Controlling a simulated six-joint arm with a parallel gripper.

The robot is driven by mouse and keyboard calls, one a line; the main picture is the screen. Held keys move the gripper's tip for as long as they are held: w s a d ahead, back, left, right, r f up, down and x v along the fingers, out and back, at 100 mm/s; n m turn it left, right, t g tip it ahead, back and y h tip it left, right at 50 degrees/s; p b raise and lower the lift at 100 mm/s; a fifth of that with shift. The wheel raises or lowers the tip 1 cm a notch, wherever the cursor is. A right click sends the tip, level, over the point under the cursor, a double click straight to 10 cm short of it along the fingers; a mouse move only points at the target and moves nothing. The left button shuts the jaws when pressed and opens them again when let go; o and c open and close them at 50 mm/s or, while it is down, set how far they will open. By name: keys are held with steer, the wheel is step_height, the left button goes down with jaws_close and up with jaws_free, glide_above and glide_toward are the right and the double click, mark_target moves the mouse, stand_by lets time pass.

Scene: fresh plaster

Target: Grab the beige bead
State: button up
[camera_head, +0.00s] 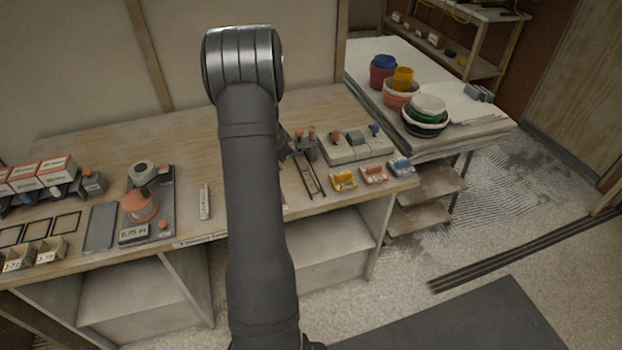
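I cannot make out a beige bead anywhere in the head camera view. It may be too small to tell or hidden behind my arm. My dark grey arm rises through the middle of the picture and covers part of the wooden workbench (190,140). My gripper does not show clearly. Small dark shapes show just right of the arm, and I cannot tell what they are.
At left stand small open boxes (50,249), dark square frames and a scale (134,233) with an orange-and-grey object. Right of my arm are thin dark rods (307,177), small coloured blocks (343,181) and a grey block set (357,147). Stacked bowls (425,117) stand on a side table.

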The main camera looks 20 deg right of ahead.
steer(key=shift+w+a+r, duration=0.15)
steer(key=shift+w+r, duration=0.15)
steer(key=shift+c, duration=0.3)
steer(key=shift+o, duration=0.3)
steer(key=shift+r+n, duration=0.3)
steer(key=shift+r, duration=0.2)
steer(key=s+d+r+n+g+y, duration=0.3)
steer(key=s+d+r+n+g, duration=0.4)
steer(key=s+r+n, duration=0.6)
steer(key=n, duration=0.1)
glide_above(314, 176)
steer(key=shift+t, duration=0.3)
steer(key=f, duration=1.1)
steer(key=shift+s+d+f, duration=0.1)
steer(key=shift+d+f, duration=0.05)
steer(key=shift+d, duration=0.2)
steer(key=shift+a+f, duration=0.2)
steer(key=shift+f, duration=1.15)
steer(key=shift+a+f, duration=0.15)
steer(key=shift+f, duration=1.2)
